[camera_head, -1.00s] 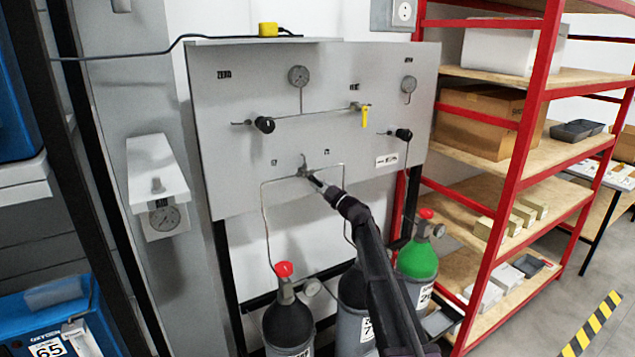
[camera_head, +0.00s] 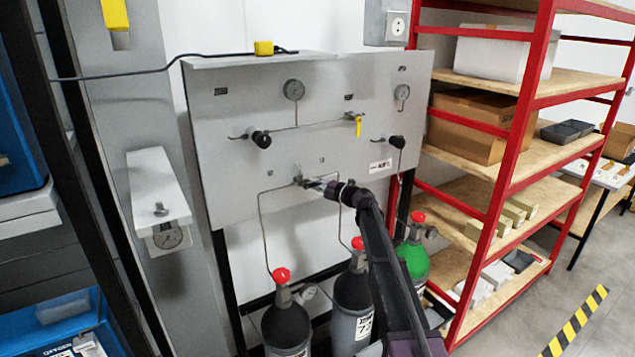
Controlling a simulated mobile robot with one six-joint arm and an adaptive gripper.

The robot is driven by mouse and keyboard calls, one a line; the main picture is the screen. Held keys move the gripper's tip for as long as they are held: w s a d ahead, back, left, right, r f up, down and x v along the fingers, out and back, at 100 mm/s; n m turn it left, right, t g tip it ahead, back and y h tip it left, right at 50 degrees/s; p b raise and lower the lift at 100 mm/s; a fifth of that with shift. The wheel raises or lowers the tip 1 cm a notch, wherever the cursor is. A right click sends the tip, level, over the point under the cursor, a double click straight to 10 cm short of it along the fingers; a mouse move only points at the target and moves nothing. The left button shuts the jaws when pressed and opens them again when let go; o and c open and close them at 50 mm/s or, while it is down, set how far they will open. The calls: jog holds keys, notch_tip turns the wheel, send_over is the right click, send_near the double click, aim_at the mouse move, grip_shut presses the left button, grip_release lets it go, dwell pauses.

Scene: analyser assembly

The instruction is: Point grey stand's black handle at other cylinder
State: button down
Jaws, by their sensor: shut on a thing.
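The grey stand's panel (camera_head: 225,190) stands upright in the middle of the view. A small valve (camera_head: 300,180) sits low on the panel, with a thin tube bending down from each side. My gripper (camera_head: 318,185) is at this valve, coming from the right, and is shut on its handle. The black handle is mostly hidden in the jaws, so I cannot tell exactly where it points. A dark cylinder with a red cap (camera_head: 286,318) stands at the left tube. A second dark cylinder (camera_head: 352,300) stands to its right, partly behind my arm.
A green-topped cylinder (camera_head: 413,258) stands right of my arm. Black knobs (camera_head: 261,139), gauges (camera_head: 293,90) and a yellow-handled valve (camera_head: 358,122) sit higher on the panel. A red shelf rack (camera_head: 515,150) stands close on the right.

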jog(key=shift+w+d+r, duration=0.1)
jog(key=shift+w+d, duration=0.05)
jog(key=shift+w, duration=0.1)
jog(key=c, duration=0.6)
grip_release()
jog(key=shift+c, duration=0.2)
jog(key=shift+o, duration=0.2)
jog(key=shift+s, duration=0.1)
jog(key=shift+s, duration=0.15)
jog(key=v, duration=1.1)
jog(key=shift+s+d, duration=0.2)
jog(key=shift+d, duration=0.15)
